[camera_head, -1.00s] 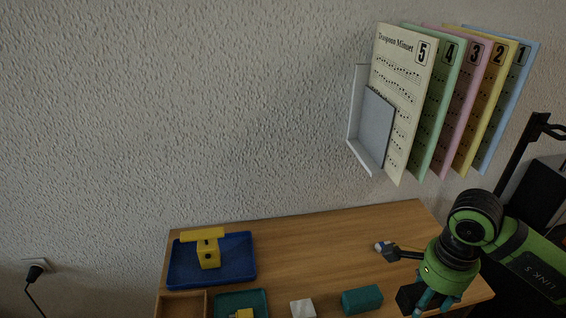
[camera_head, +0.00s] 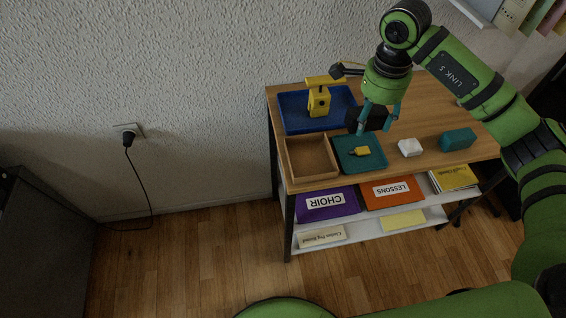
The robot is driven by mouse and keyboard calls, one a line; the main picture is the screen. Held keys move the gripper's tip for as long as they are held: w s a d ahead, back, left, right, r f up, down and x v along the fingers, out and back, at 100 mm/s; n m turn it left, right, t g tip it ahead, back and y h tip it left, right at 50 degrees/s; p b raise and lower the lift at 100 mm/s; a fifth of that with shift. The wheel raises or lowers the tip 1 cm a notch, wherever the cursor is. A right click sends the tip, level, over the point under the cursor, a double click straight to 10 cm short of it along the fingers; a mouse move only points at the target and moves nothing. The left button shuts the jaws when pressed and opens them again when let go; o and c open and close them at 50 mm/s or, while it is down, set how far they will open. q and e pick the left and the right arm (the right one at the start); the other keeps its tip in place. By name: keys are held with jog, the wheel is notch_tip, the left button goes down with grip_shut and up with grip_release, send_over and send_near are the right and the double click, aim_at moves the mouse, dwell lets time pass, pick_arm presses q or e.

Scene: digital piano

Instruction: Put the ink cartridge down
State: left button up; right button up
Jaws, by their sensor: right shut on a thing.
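My right gripper (camera_head: 377,122) points down over the wooden table, with its teal fingers shut on a black block, which I take to be the ink cartridge (camera_head: 375,118). The fingers partly cover the cartridge. It appears above the back edge of the teal tray, beside the right end of the blue tray; I cannot tell whether it touches anything below. My left gripper is not in view.
The blue tray (camera_head: 291,121) holds a yellow device (camera_head: 319,102). The teal tray (camera_head: 376,161) holds a small yellow piece (camera_head: 361,151). An open wooden box (camera_head: 289,160), a white block (camera_head: 410,147) and a teal block (camera_head: 457,139) stand along the front.

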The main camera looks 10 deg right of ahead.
jog(key=p, duration=0.3)
send_over(313, 163)
jog(key=f, duration=0.6)
jog(key=shift+d+f, duration=0.25)
jog(key=shift+d, duration=0.1)
jog(key=shift+a+f, duration=0.3)
jog(key=shift+f, duration=0.1)
notch_tip(313, 163, down, 3)
jog(key=shift+f+p, duration=0.1)
jog(key=shift+p, duration=0.2)
jog(key=shift+f, duration=0.3)
jog(key=shift+f, duration=0.1)
jog(key=o, duration=0.9)
